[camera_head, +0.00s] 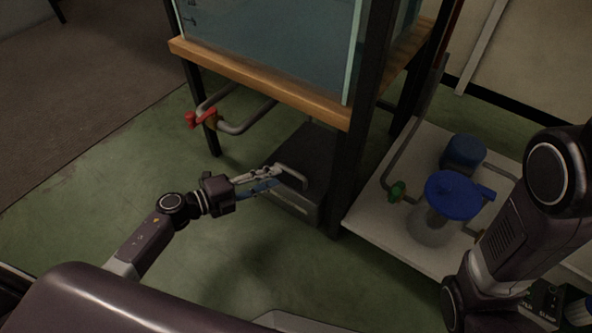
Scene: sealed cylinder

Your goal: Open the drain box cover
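The drain box (318,150) is a dark grey box on the green floor, under the wooden shelf of the tank stand. A light bent handle (291,174) shows at its front left edge. The cover looks flat and closed. My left gripper (278,178) reaches in from the left, with its fingertips at the handle. Its fingers look slightly apart, but I cannot tell whether they touch or grip the handle. My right arm (525,220) is at the right edge; its gripper is not in view.
A glass tank (270,40) stands on the wooden shelf (255,80) with dark legs. A pipe with a red valve (203,118) hangs left of the box. A white platform (385,225) at right carries a blue-lidded vessel (452,196) and a green valve (396,191). Floor at left is clear.

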